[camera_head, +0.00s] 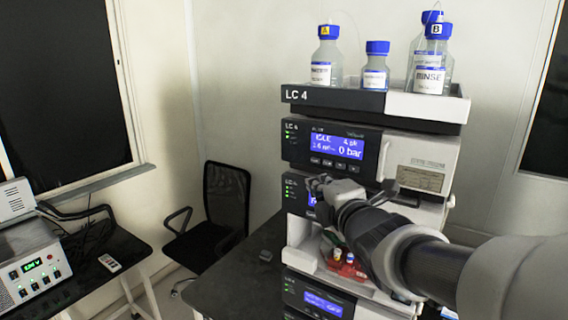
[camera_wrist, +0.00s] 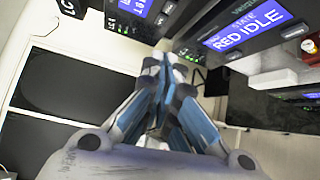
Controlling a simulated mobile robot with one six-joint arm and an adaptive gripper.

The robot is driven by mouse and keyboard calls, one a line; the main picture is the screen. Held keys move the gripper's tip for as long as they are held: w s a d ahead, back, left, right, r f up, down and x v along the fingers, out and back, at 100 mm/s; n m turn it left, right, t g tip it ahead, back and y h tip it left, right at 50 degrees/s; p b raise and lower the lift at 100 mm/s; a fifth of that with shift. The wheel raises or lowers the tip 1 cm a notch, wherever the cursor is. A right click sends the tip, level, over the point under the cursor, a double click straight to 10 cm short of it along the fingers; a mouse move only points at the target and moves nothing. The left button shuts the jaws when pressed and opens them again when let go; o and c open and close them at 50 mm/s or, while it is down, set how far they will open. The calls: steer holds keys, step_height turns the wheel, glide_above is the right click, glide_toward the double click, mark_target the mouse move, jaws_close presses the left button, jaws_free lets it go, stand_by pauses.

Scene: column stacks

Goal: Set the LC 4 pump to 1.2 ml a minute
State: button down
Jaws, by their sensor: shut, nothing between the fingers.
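The LC 4 stack stands at the centre right in the head view. Its pump module (camera_head: 375,170) has a lit blue display (camera_head: 338,146) that reads IDLE, what looks like 1.6 ml, and 0 bar. A row of small buttons (camera_head: 328,163) sits under that display. My gripper (camera_head: 318,183) is shut and empty, below the pump's buttons and in front of the module underneath, whose display it partly hides. In the wrist view my closed fingers (camera_wrist: 163,62) point at the stack's front, beside a blue display (camera_wrist: 250,27) reading RED IDLE. The pump display's edge (camera_wrist: 135,7) is cut off at the top.
Several blue-capped bottles (camera_head: 376,70) stand in the stack's top tray (camera_head: 335,98). An open bay below holds small vials on a red tray (camera_head: 343,266). A black chair (camera_head: 222,195) and a bench with a white instrument (camera_head: 30,265) are at left. The dark bench front is largely clear.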

mark_target(341, 165)
steer(key=n, duration=0.3)
steer(key=s+n, duration=0.1)
steer(key=n, duration=0.1)
steer(key=a+f+n, duration=0.1)
steer(key=n, duration=0.2)
steer(key=shift+s+n, duration=0.3)
steer(key=w+d+p, duration=0.5)
steer(key=w, duration=0.2)
steer(key=shift+d, duration=0.15)
steer(key=shift+w+d, duration=0.1)
steer(key=shift+w, duration=0.1)
stand_by(1.2)
steer(key=shift+w+d+b, duration=0.15)
steer(key=shift+w+b, duration=0.1)
steer(key=shift+b, duration=0.15)
